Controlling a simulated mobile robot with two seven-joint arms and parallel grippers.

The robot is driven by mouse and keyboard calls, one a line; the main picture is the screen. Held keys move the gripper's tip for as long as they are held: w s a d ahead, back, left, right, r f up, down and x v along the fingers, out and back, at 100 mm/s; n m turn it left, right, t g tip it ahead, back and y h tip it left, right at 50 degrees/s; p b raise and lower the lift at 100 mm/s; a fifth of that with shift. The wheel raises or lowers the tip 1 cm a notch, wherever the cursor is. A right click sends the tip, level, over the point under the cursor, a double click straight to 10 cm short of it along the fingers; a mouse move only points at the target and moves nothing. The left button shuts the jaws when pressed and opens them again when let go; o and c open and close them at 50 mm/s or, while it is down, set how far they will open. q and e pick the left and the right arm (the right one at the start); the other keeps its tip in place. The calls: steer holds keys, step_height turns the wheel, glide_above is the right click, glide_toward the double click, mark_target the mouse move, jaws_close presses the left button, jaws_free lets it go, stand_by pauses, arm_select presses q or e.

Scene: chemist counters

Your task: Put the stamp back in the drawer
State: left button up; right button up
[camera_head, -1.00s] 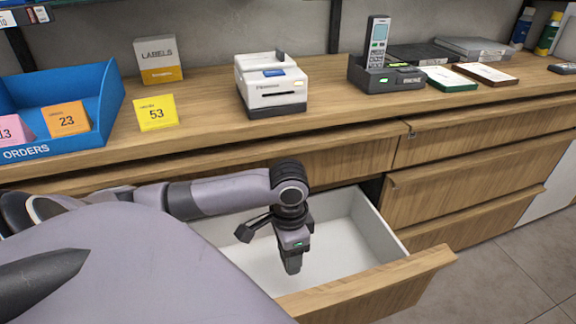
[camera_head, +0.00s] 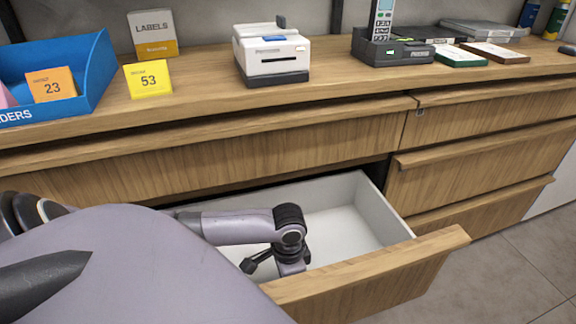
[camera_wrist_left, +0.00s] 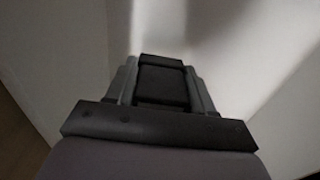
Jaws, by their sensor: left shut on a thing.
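The drawer (camera_head: 395,222) stands pulled out below the counter, with white inner walls and a wooden front. My left gripper (camera_head: 291,268) reaches down into it near the front panel, and its lower end is hidden in the head view. In the left wrist view its fingers are shut on a dark block (camera_wrist_left: 162,82), the stamp as far as I can tell. The white drawer interior lies behind it. Whether the stamp touches the drawer floor I cannot tell. My right gripper is not in view.
On the counter above stand a blue orders tray (camera_head: 85,85), a labels box (camera_head: 152,35), a yellow card (camera_head: 148,80), a white printer (camera_head: 270,55) and a phone on its dock (camera_head: 390,48). The right part of the drawer floor (camera_head: 340,225) is bare.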

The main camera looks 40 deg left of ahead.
arm_select(q)
step_height(320, 180, down, 4)
steer(key=shift+b, duration=0.8)
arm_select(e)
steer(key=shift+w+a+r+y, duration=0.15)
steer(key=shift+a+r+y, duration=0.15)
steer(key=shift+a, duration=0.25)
arm_select(q)
steer(key=o, duration=0.8)
steer(key=shift+f, duration=0.1)
steer(key=shift+o, duration=0.2)
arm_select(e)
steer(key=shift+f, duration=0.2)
arm_select(q)
step_height(320, 180, up, 6)
steer(key=p, duration=0.3)
steer(key=shift+r, duration=0.25)
step_height(320, 180, up, 6)
steer(key=shift+f+p, duration=0.1)
steer(key=shift+p, duration=0.9)
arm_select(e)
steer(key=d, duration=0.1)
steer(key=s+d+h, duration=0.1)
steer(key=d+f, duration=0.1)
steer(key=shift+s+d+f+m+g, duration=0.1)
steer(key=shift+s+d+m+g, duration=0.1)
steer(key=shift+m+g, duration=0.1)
